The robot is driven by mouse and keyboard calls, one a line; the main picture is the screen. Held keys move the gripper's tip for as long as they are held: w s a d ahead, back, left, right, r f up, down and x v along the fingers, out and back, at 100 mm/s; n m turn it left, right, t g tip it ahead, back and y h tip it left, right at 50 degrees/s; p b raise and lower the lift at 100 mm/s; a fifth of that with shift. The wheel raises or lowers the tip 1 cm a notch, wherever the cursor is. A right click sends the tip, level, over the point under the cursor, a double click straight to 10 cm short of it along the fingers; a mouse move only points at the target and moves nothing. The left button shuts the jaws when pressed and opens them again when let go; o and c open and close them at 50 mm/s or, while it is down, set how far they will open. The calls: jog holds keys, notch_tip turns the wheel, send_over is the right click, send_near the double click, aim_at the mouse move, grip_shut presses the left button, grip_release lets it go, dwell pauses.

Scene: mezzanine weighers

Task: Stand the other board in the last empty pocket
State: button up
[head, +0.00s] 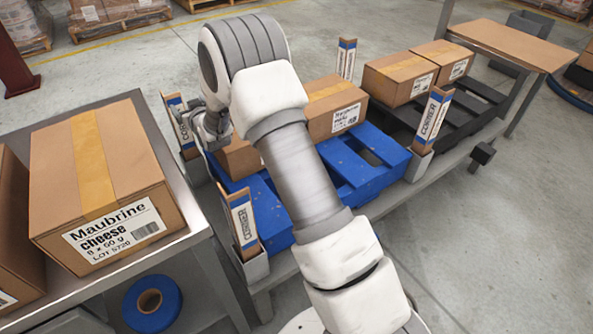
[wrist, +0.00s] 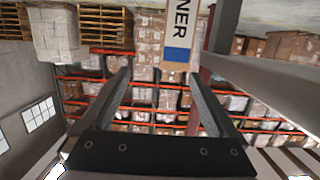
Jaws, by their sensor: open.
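A corner board (head: 179,120) with a blue-and-white printed face stands at the blue pallet's back left corner, leaning slightly. It also shows in the wrist view (wrist: 179,32), near the right fingertip. My gripper (head: 205,128) is open just right of this board, and its fingers (wrist: 160,78) hold nothing. I cannot tell whether they touch the board. Similar boards stand at the front left corner (head: 243,226), the front right corner (head: 431,116) and the back right corner (head: 346,58). The back right board's foot is hidden by a carton.
The blue pallet (head: 366,150) carries cartons (head: 335,105), partly hidden by my arm. A dark pallet (head: 470,105) with two cartons lies to its right. A steel table (head: 168,165) at left holds a Maubrine cheese carton (head: 105,180). A blue roll (head: 152,303) lies below.

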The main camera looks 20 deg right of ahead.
jog(key=s+d+r+g+h, duration=0.1)
jog(key=s+d+r+g, duration=0.25)
jog(key=s+r, duration=0.55)
jog(key=s+d+r+g+h, duration=0.1)
jog(key=s+d+r+g, duration=0.1)
jog(key=s+d+r, duration=0.65)
jog(key=s+f+m+g, duration=0.2)
jog(key=s+g, duration=0.2)
jog(key=s, duration=2.7)
jog(key=shift+s+d+f+h, duration=0.2)
jog(key=shift+s+f+h, duration=0.05)
jog(key=shift+s+h, duration=0.15)
jog(key=shift+r+g, duration=0.1)
jog(key=shift+g, duration=0.15)
